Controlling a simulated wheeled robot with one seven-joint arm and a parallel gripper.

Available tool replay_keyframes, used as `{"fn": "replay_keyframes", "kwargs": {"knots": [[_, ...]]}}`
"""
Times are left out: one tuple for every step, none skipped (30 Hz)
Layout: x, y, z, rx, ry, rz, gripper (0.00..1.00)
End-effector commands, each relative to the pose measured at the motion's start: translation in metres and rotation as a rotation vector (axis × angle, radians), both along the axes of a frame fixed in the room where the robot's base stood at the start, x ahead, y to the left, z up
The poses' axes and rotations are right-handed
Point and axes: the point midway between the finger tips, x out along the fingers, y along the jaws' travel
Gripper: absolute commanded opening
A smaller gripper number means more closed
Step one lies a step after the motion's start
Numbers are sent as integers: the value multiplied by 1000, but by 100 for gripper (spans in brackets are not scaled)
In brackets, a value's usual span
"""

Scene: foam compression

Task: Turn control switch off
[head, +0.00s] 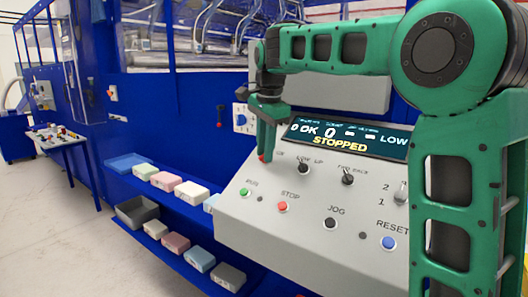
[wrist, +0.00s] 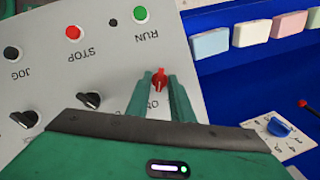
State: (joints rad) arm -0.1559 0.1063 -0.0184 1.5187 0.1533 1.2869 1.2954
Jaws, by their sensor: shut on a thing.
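The control switch is a small red knob at the upper left of the grey control panel (head: 318,235). In the wrist view the red control switch (wrist: 159,78) sits between the two green fingers, with part of an ON label beside it. In the head view only a bit of red shows at the fingertips. My gripper (head: 265,150) reaches down to the panel and is shut on the knob. It also shows in the wrist view (wrist: 160,84). The panel's display (head: 345,138) reads STOPPED in yellow.
Nearby are black knobs (wrist: 89,100), a green RUN button (head: 244,192), a red STOP button (head: 282,207) and a blue RESET button (head: 389,243). Shelves with foam blocks (head: 191,194) stand to the left. A blue dial (wrist: 279,127) is on the blue wall.

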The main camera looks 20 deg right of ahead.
Motion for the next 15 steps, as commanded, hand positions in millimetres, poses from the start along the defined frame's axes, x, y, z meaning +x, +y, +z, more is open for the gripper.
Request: {"fn": "replay_keyframes", "kwargs": {"knots": [[4, 1, 3, -13, 6, 35, 0], [5, 1, 2, -21, 18, 60, 0], [5, 2, 3, -33, 34, 93, 0], [5, 2, 3, -41, 45, 117, 0], [6, 2, 3, -51, 58, 142, 0], [6, 3, 3, -62, 74, 175, 0], [7, 3, 3, -71, 86, 199, 0], [7, 4, 3, -81, 97, 225, 0], [7, 5, 2, -92, 113, 258, 0], [8, 5, 3, -102, 125, 281, 0], [8, 5, 3, -111, 137, 307, 0], [9, 6, 2, -123, 154, 341, 0], [9, 6, 2, -131, 165, 366, 0], [9, 6, 2, -141, 177, 390, 0], [9, 7, 2, -153, 195, 423, 0]]}}
